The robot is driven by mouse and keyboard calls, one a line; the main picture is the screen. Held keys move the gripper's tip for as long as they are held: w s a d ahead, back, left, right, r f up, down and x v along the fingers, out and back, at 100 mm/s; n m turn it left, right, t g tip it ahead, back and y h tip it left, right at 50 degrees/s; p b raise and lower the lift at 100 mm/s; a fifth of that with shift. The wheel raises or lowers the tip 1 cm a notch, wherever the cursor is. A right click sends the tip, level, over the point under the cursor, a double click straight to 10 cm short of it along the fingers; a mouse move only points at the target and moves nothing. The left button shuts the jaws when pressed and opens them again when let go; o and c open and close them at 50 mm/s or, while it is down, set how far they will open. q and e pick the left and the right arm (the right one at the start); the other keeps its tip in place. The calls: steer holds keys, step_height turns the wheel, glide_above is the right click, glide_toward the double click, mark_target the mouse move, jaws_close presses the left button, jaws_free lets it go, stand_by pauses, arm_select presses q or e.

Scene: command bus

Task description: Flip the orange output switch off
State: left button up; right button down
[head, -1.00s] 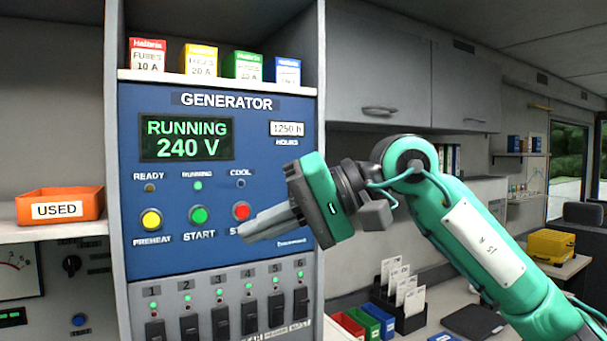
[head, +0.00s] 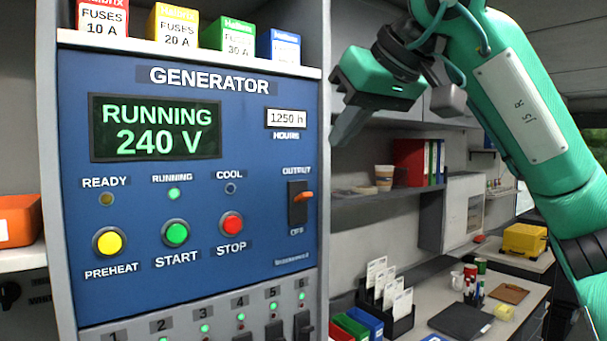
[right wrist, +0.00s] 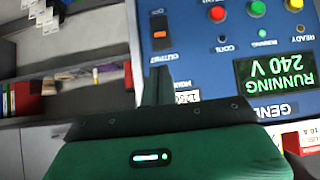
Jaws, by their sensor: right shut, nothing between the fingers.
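The output switch (head: 297,206) is on the right side of the blue generator panel (head: 245,115), between its OUTPUT label and the OFF label below. Its orange lever (head: 304,196) sticks out from the dark plate, around mid-height. The switch also shows upside down in the right wrist view (right wrist: 159,33). My right gripper (head: 338,138) is shut and empty, above and to the right of the switch in the head view, apart from it. In the right wrist view its dark fingers (right wrist: 161,84) point toward the switch. My left gripper is in neither view.
The display (head: 155,128) reads RUNNING 240 V, with the green running lamp lit. The red STOP button (head: 231,224) is left of the switch. Fuse boxes (head: 173,27) stand on the shelf above. Numbered breakers (head: 240,325) are below. A shelf with binders (head: 410,163) is at right.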

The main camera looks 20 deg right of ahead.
mark_target(303, 198)
steer(key=p+x, duration=0.2)
steer(key=x, duration=0.7)
steer(key=shift+w+a, duration=0.1)
steer(key=shift+w+a+f+p, duration=0.15)
steer(key=shift+w+f+p, duration=0.1)
steer(key=shift+f+p, duration=0.1)
arm_select(q)
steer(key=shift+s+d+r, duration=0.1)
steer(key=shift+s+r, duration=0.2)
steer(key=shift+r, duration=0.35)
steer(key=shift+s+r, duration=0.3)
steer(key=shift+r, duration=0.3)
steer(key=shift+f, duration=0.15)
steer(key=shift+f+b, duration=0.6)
steer(key=shift+b, duration=0.25)
arm_select(e)
steer(key=shift+s+f+t, duration=0.1)
steer(key=shift+f+t, duration=0.05)
steer(key=shift+t, duration=0.25)
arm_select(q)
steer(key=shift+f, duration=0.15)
